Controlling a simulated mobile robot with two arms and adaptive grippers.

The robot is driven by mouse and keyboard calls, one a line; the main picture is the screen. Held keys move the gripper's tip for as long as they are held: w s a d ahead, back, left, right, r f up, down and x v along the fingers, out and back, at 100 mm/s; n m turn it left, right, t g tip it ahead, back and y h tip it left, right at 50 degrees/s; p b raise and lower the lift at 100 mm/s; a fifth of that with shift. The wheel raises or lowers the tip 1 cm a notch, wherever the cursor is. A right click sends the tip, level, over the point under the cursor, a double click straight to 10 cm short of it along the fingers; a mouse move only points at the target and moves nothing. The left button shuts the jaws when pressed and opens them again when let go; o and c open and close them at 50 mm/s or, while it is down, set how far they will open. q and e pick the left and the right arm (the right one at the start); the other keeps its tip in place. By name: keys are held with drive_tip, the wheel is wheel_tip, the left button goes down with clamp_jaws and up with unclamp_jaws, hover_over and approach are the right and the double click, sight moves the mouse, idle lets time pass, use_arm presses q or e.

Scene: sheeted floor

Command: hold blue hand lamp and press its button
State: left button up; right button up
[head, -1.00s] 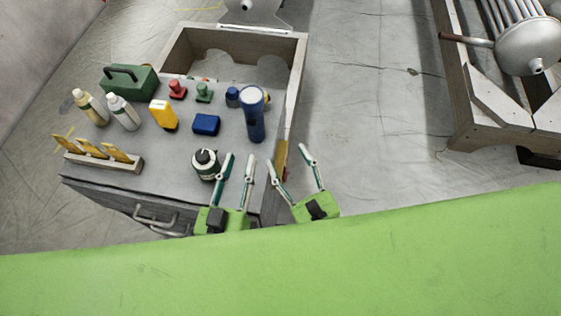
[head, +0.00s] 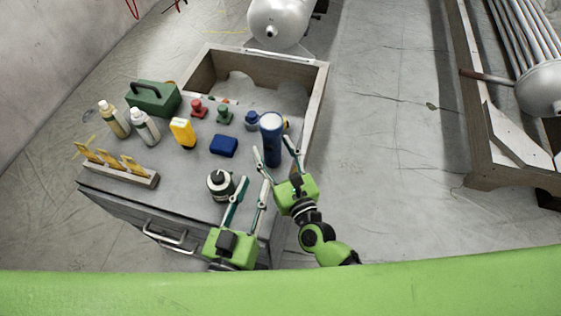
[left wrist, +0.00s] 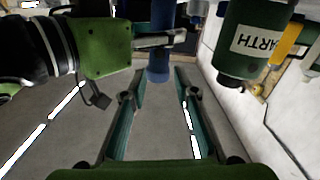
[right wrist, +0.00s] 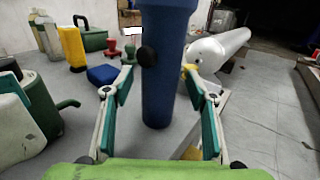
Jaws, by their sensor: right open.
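The blue hand lamp (head: 271,143) stands upright near the right edge of the grey workbench, its round head at the top. My right gripper (head: 276,160) is open, with its fingers on either side of the lamp. In the right wrist view the lamp (right wrist: 165,75) rises between the open fingers (right wrist: 160,110), with a gap on both sides, and a round black button (right wrist: 147,56) shows on its body.
A dark green and white canister (head: 221,185) stands close to my left gripper. A blue box (head: 224,146), yellow object (head: 182,133), bottles (head: 144,126) and a green toolbox (head: 153,99) occupy the bench (head: 185,190).

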drive_tip(key=shift+w+a, duration=0.15)
drive_tip(key=shift+w, duration=0.3)
drive_tip(key=c, duration=1.3)
use_arm(q)
clamp_jaws()
